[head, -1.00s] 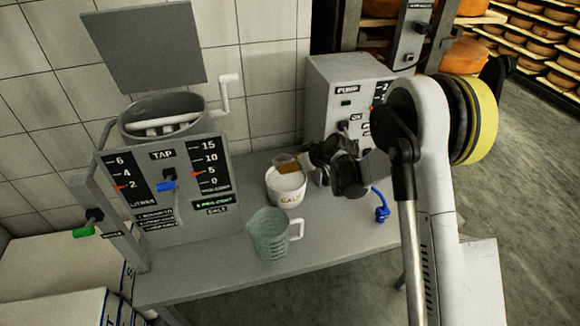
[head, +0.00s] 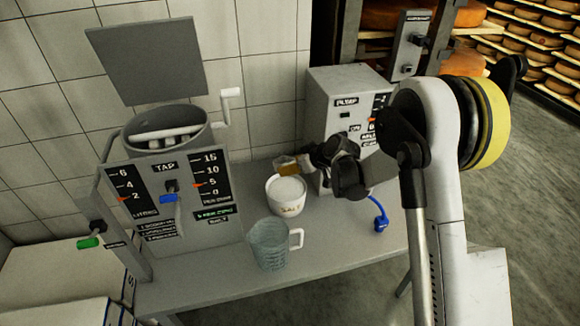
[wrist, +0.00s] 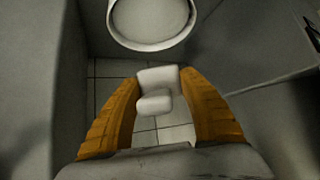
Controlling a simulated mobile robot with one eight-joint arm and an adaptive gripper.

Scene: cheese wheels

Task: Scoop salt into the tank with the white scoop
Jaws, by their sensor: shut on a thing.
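My gripper (head: 290,168) is beside and slightly above the rim of the white salt pot (head: 288,203) on the grey bench. In the wrist view its orange fingers are closed on the white scoop (wrist: 156,103), which shows between them. The salt pot (wrist: 150,43) also shows at the top of the wrist view, apart from the scoop. I cannot tell if the scoop holds salt. The scoop is not clear in the head view. The tank (head: 205,133) stands at the left of the bench, lid raised, with white paddles inside.
A clear measuring jug (head: 268,247) stands in front of the pot. A grey pump box (head: 328,98) is behind my gripper, and a blue fitting (head: 379,215) lies to the right. The tank's crank (head: 230,93) sticks up on its right side.

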